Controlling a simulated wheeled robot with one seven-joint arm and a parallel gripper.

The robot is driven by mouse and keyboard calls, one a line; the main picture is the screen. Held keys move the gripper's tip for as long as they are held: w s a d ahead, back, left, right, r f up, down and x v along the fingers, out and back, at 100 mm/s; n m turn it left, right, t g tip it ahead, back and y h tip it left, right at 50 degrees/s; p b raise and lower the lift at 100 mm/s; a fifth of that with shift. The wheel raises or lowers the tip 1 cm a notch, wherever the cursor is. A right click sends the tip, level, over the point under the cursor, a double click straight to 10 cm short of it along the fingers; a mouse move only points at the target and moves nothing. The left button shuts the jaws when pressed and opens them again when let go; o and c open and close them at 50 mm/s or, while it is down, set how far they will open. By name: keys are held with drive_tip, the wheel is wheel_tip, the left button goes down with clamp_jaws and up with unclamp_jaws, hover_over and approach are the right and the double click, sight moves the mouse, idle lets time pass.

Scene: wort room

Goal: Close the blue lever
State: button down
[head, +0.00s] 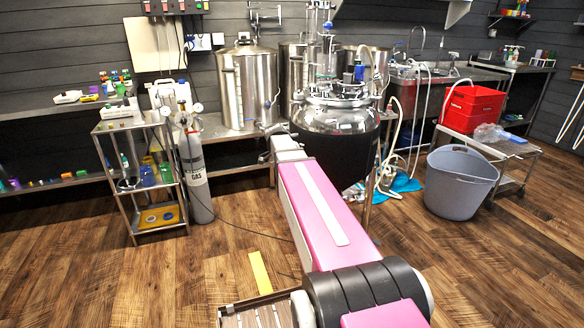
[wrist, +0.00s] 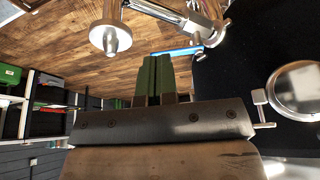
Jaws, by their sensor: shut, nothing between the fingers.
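The blue lever (wrist: 178,51) shows in the wrist view as a thin blue bar just beyond my fingertips, beside steel valve fittings (wrist: 205,20). My gripper (wrist: 153,60) has green fingers pressed together with nothing between them. The fingertips appear close to the lever and partly in front of it; I cannot tell whether they touch it. In the head view my arm reaches forward to the black-jacketed steel vessel (head: 338,120). My fingers cannot be made out there, and I cannot clearly pick out the lever.
A gas cylinder (head: 195,175) and a metal shelf cart (head: 140,180) stand left of my arm. A grey tub (head: 460,180) and red crates (head: 472,107) are at right. Steel kettles (head: 248,85) stand behind. A round steel fitting (wrist: 298,90) is right of my gripper. Floor at front right is clear.

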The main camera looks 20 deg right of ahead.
drive_tip(key=d+f, duration=0.1)
drive_tip(key=f, duration=0.1)
drive_tip(key=d+f, duration=0.4)
drive_tip(key=shift+s+d, duration=0.2)
drive_tip(key=shift+s, duration=0.1)
drive_tip(key=shift+d+r, duration=0.1)
drive_tip(key=shift+d, duration=0.35)
